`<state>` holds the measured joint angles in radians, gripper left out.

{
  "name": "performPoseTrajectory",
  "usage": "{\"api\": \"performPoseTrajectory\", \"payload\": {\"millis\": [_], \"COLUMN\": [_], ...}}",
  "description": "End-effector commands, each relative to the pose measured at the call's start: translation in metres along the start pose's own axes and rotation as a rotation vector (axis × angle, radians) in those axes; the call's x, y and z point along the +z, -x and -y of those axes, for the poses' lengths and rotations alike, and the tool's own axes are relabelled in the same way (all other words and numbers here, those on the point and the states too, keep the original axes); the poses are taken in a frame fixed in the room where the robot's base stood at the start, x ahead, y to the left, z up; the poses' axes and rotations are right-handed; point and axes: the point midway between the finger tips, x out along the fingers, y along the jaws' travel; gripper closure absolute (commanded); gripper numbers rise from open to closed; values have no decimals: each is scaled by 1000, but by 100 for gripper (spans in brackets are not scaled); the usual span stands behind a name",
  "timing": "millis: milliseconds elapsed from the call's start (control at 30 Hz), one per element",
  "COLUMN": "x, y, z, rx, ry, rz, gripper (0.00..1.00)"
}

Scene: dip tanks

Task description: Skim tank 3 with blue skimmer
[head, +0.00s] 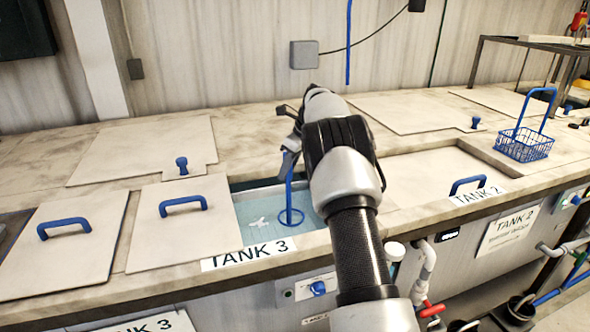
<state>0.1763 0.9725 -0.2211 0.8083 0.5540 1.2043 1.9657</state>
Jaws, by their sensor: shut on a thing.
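My gripper (290,158) is shut on the upper end of the handle of the blue skimmer (289,195), partly hidden by my wrist. The skimmer hangs upright over tank 3, its round ring at the water; I cannot tell whether it is dipped in or just above. Tank 3 is open, with pale blue water (244,208) and a label (249,254) on its front edge. White scum (260,223) lies in the water left of the ring. My arm hides the right part of the tank.
Lids with blue handles, a nearer one (181,225) and one at far left (66,252), lie left of the opening. Tank 2 (478,195) is covered at right. Pipes (424,270) run along the front.

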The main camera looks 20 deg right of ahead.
Motion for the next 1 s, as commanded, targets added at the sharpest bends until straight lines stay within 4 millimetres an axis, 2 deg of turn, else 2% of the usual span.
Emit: {"api": "performPoseTrajectory", "payload": {"millis": [1000], "x": [57], "y": [-21], "z": [-66], "rx": [-2], "ry": [2], "rz": [2], "gripper": [100]}}
